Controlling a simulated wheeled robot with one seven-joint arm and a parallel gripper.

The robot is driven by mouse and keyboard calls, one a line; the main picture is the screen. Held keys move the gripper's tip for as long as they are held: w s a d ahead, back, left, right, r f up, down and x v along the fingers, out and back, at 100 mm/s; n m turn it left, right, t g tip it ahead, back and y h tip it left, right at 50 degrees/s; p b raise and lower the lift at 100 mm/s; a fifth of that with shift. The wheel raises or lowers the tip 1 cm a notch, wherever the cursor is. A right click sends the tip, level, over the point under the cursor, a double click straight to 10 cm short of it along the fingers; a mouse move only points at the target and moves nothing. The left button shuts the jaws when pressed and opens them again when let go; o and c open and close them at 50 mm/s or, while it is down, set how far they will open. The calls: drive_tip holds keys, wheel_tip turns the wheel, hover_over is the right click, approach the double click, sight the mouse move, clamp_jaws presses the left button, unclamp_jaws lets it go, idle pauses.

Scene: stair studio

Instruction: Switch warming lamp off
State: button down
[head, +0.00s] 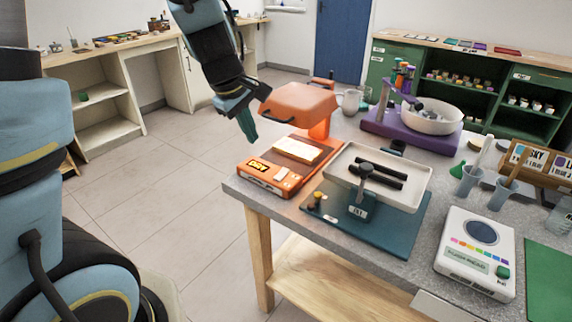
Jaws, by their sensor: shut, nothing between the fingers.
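The warming lamp appears to be the orange device at the left end of the grey worktable. It has an orange hood (298,102) on a post over an orange base (262,178) with a pale pad (297,150) on it. A small pale switch-like part (282,173) sits near the base's front edge, beside a dark label. The pad looks warm and bright, but I cannot tell surely whether the lamp is lit.
A teal stand (395,235) with a white tray (415,190) is right of the lamp. A purple device (440,140) with a white bowl (432,115) stands behind. A white scale (480,250) is at right. Open floor (160,200) lies left of the table.

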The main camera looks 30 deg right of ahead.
sight(286, 173)
drive_tip(key=shift+n, duration=0.5)
drive_tip(key=d, duration=0.2)
drive_tip(key=s+d, duration=0.1)
drive_tip(key=d, duration=0.1)
drive_tip(key=shift+d+r, duration=0.1)
drive_tip(key=shift+d, duration=0.25)
drive_tip(key=b+x, duration=0.3)
drive_tip(key=x, duration=1)
drive_tip(key=shift+d+f, duration=0.25)
drive_tip(key=shift+d, duration=0.05)
drive_tip(key=shift+w+d+f+b, duration=0.1)
drive_tip(key=shift+f+b, duration=0.05)
drive_tip(key=shift+b, duration=0.15)
